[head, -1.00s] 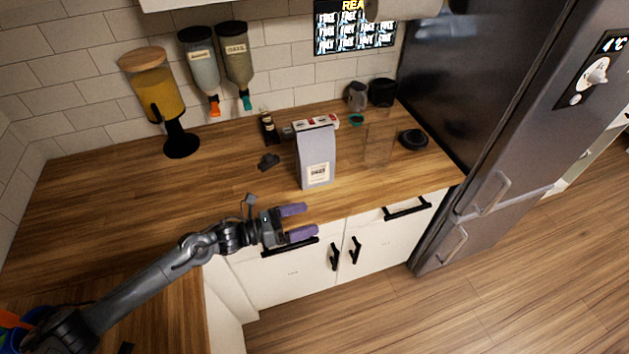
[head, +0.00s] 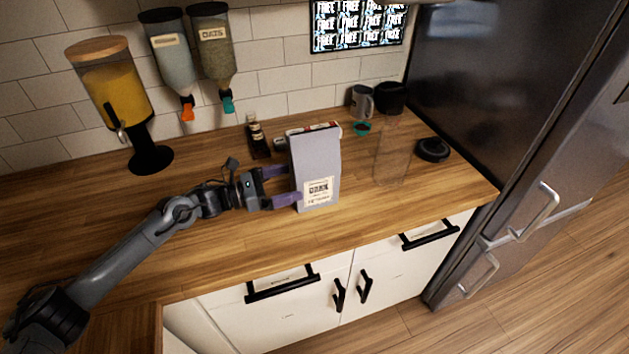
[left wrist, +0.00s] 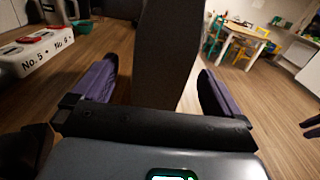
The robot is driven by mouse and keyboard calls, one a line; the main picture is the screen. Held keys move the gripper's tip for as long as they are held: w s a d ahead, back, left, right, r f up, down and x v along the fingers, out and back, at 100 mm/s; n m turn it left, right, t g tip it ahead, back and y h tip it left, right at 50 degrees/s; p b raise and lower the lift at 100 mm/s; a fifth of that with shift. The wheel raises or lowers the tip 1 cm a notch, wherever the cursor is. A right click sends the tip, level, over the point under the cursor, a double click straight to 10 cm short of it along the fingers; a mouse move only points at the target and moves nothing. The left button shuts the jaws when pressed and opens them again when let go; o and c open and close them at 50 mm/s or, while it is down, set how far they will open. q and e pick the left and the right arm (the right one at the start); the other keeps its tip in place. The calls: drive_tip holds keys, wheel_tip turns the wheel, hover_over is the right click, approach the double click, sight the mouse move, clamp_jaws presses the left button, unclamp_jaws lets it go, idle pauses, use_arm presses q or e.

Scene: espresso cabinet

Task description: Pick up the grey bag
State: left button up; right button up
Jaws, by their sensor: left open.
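The grey bag (head: 316,160) stands upright on the wooden counter in the head view, with a pale label low on its front. My left gripper (head: 286,184) is open at the bag's left side, its purple fingers pointing right toward it. The near finger overlaps the bag's lower left edge in the picture; I cannot tell whether it touches. In the left wrist view the bag is a dark upright shape (left wrist: 168,50) between the two spread fingers (left wrist: 158,88).
A small dark bottle (head: 257,136) and a red-and-white box (head: 300,134) are behind the bag. A clear container (head: 393,160) and a black round lid (head: 433,149) stand to the right. A juice dispenser (head: 112,90) is at the left. The counter's front left is clear.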

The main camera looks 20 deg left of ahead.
sight(310, 177)
use_arm(q)
drive_tip(key=shift+x, duration=3.4)
drive_tip(key=shift+f, duration=0.1)
drive_tip(key=shift+s, duration=0.1)
drive_tip(key=shift+c, duration=0.2)
drive_tip(key=c, duration=1.2)
